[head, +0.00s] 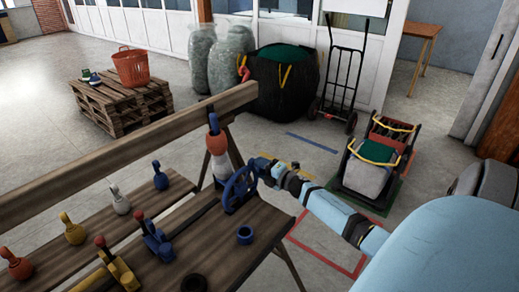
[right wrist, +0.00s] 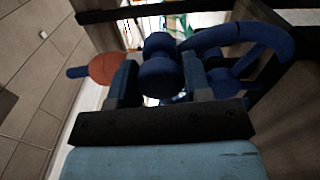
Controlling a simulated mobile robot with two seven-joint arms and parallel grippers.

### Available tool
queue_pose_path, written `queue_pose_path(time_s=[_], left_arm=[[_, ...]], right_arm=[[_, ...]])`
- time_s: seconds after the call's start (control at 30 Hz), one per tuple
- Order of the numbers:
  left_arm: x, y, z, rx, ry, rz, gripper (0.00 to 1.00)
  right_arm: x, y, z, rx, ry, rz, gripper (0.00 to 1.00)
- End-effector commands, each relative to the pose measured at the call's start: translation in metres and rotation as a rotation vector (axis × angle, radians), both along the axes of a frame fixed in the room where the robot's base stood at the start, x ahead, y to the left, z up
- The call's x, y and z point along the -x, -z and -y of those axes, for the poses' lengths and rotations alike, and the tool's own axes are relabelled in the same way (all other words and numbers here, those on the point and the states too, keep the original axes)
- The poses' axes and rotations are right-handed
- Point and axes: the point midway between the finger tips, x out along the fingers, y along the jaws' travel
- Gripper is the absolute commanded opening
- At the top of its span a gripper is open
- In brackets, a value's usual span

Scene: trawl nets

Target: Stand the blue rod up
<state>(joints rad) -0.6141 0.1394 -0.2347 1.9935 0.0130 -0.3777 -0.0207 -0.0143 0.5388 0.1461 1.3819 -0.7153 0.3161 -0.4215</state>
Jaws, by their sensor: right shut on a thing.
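My right gripper (head: 263,165) comes in from the right, beside the blue wheel (head: 238,190) at the bench's right end. In the right wrist view its fingers (right wrist: 163,85) are shut on a blue knobbed part (right wrist: 160,66), and the blue wheel (right wrist: 270,45) is just to the right. I cannot tell whether that part is the blue rod or belongs to the wheel. My left gripper is not in view.
A long wooden beam (head: 100,147) runs along the bench (head: 65,262). Several coloured pins, a yellow lever (head: 122,272), a blue lever (head: 157,242) and a blue ring (head: 245,235) are on the bench.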

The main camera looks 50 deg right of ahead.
Motion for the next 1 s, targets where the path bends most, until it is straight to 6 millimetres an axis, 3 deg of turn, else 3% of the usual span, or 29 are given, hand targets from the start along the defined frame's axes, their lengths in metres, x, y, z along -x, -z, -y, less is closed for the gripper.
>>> queue_pose_path(time_s=[0.93, 0.97, 1.0], left_arm=[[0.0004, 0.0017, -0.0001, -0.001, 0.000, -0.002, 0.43], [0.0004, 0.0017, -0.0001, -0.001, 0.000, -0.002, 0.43], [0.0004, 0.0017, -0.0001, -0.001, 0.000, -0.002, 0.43]], right_arm=[[-0.0007, 0.0071, 0.0092, -0.105, 0.002, -0.008, 0.02], [-0.0007, 0.0071, 0.0091, -0.105, 0.002, -0.008, 0.49], [-0.0007, 0.0071, 0.0090, -0.105, 0.002, -0.008, 0.58]])
